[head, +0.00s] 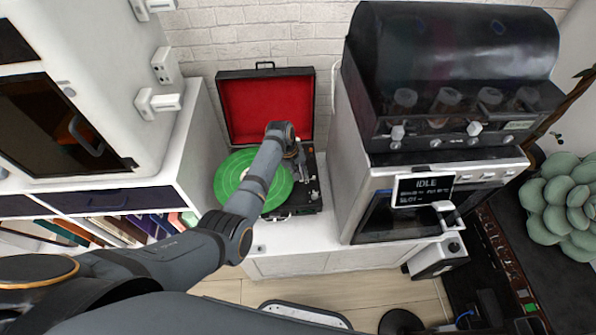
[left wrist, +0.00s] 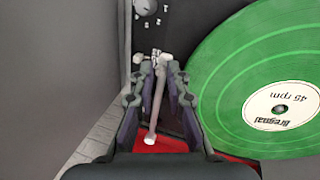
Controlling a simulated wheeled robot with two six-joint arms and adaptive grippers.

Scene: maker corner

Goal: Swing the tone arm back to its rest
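The record player (head: 308,199) stands on a white cabinet with its red-lined lid (head: 262,105) open. A green record (head: 229,178) lies on it, with a white label (left wrist: 281,106) in the left wrist view. The pale tone arm (left wrist: 156,98) lies beside the record there, over the dark deck, not across the green. My left gripper (left wrist: 159,70) is around it, one finger on each side, with narrow gaps still showing. The gripper (head: 296,152) is partly hidden by my own arm in the head view, and so is the tone arm. My right gripper is out of view.
A white shelf unit (head: 190,135) stands close on the left. A coffee machine (head: 440,170) with an "IDLE" sign (head: 423,190) stands on the right. The white cabinet top (head: 318,235) is clear in front of the player. A brick wall is behind.

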